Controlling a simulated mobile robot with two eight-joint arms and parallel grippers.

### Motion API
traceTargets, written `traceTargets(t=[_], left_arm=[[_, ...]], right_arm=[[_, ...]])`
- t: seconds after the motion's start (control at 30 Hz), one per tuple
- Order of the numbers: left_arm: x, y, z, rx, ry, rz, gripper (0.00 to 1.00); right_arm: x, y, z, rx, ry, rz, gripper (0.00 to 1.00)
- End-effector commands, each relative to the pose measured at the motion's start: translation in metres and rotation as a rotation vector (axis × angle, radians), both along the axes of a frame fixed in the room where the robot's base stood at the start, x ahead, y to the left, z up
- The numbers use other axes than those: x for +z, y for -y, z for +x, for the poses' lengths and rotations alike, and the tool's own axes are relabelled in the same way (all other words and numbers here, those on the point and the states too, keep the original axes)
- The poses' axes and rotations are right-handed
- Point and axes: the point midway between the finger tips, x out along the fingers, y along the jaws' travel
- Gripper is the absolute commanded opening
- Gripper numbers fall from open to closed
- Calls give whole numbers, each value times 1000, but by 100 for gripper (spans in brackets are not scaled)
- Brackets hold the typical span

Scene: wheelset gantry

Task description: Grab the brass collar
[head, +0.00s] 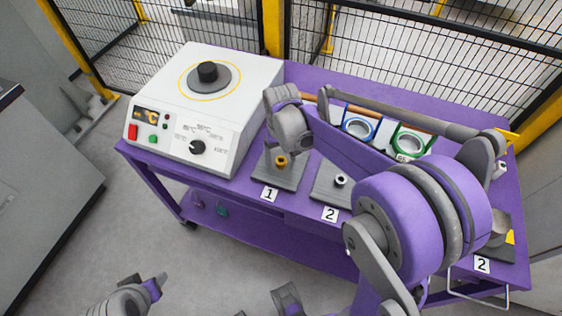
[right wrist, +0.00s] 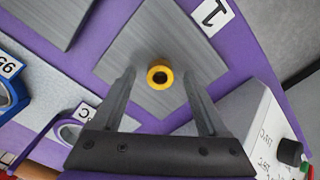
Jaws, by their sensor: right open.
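The brass collar (head: 281,162) is a small yellow ring at the grey plate (head: 289,178) by label 1, on the purple table. In the right wrist view the collar (right wrist: 159,76) shows from above with a dark centre, over the bare plate (right wrist: 125,57). My right gripper (right wrist: 159,75) is open, with one finger on each side of the collar in that view and a gap on both sides. I cannot tell its exact height above the collar. In the head view my right arm hides most of that gripper. My left gripper (head: 154,286) is at the lower left, away from the table.
A white heater box (head: 221,103) with a black knob stands left of the plate. Blue (head: 361,127) and green (head: 411,140) rings lie behind. A mesh fence closes the back.

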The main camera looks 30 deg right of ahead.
Motion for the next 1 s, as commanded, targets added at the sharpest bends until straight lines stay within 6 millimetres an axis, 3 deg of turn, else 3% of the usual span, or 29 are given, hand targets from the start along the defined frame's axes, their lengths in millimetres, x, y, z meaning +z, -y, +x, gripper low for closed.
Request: traceTargets(t=[0.2, 0.23, 0.63, 1.0], left_arm=[[0, 0, 0, 0, 0, 0, 52], [0, 0, 0, 0, 0, 0, 52], [0, 0, 0, 0, 0, 0, 52], [0, 0, 0, 0, 0, 0, 52]], right_arm=[[-1, 0, 0, 0, 0, 0, 76], [-1, 0, 0, 0, 0, 0, 73], [-1, 0, 0, 0, 0, 0, 1], [3, 0, 0, 0, 0, 0, 0]])
